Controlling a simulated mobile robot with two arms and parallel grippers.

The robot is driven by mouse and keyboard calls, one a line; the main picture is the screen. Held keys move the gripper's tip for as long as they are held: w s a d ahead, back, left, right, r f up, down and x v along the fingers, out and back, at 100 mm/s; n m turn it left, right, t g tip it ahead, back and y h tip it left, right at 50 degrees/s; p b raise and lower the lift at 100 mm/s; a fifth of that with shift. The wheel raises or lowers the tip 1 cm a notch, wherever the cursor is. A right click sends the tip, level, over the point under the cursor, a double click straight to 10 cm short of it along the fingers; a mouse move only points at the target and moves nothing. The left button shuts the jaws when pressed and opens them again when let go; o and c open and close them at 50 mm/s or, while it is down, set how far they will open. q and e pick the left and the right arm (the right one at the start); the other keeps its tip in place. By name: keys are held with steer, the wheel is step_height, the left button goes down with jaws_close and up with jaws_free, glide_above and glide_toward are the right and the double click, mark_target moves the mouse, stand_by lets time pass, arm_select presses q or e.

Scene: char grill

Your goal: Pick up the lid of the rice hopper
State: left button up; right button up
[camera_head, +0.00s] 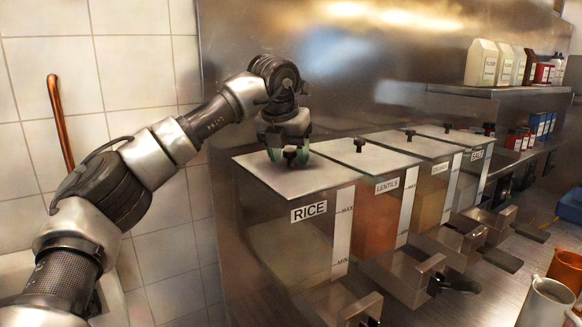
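The rice hopper (293,238) is a clear-fronted bin labelled RICE, at the left end of a row of hoppers. Its flat grey metal lid (318,180) lies on top and looks level and seated. My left gripper (289,156) points down over this lid, with its greenish fingertips on either side of the lid's small dark knob. The knob is partly hidden by the fingers, and I cannot tell whether they touch or squeeze it. My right gripper is not in view.
The lentils hopper (381,213) and more lidded hoppers stand close to the right. Dispenser handles (418,279) stick out below. A white mug (546,303) and an orange mug (567,268) are at the lower right.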

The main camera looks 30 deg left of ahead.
arm_select(q)
jaws_close()
steer(key=shift+r, duration=0.1)
